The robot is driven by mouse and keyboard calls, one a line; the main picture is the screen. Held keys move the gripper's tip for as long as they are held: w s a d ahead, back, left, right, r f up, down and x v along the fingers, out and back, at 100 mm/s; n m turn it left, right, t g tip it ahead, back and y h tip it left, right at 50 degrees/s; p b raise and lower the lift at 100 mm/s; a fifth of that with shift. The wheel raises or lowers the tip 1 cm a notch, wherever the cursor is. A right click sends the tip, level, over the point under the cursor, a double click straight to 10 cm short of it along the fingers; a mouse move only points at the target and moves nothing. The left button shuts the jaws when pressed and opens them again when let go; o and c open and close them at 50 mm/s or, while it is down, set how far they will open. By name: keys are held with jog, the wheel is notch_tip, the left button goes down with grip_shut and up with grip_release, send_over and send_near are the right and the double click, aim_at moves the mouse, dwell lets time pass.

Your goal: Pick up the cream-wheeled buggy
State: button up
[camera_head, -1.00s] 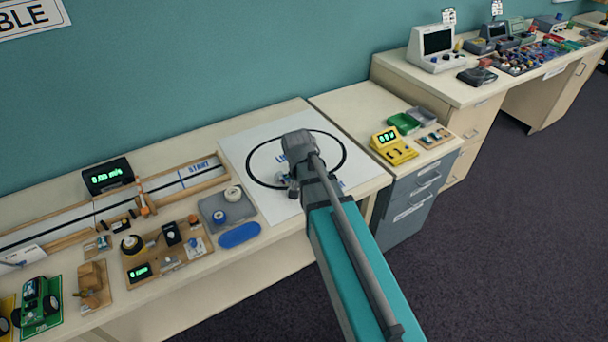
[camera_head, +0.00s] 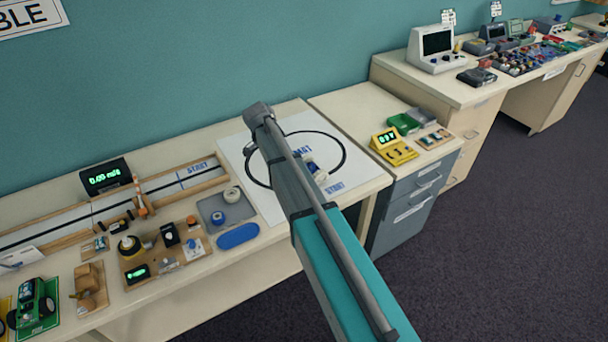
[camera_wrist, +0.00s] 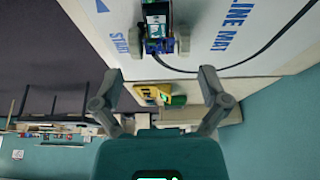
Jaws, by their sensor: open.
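The buggy (camera_wrist: 158,24) shows at the top of the wrist view, with a dark blue and black body and a pale wheel on each side. It stands on the white line mat (camera_wrist: 215,12). In the head view the buggy (camera_head: 314,168) is partly hidden by my arm, on the right part of the mat (camera_head: 352,172). My gripper (camera_wrist: 161,74) is open and empty in the wrist view, its two fingers wide apart. The buggy lies beyond the fingertips, apart from them. In the head view my arm hides the fingers.
A yellow device (camera_head: 394,147) and green tray (camera_head: 404,122) stand on the cabinet to the right. Left of the mat are a grey tray (camera_head: 212,212) with rolls, a blue oval pad (camera_head: 238,236), and a green vehicle (camera_head: 32,306). A wooden-edged track runs along the back.

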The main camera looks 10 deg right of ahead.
aim_at(312, 167)
jog(key=shift+f, duration=0.1)
jog(key=b+x, duration=0.7)
jog(key=x, duration=0.1)
jog(key=shift+a+b, duration=0.1)
jog(key=shift+b, duration=0.2)
jog(key=shift+f, duration=0.25)
jog(key=shift+b, duration=0.3)
jog(key=shift+b+x, duration=2.35)
jog(key=shift+x, duration=0.3)
jog(key=shift+s, duration=0.2)
jog(key=c, duration=1.1)
jog(key=shift+c, duration=0.2)
jog(key=shift+r, duration=0.25)
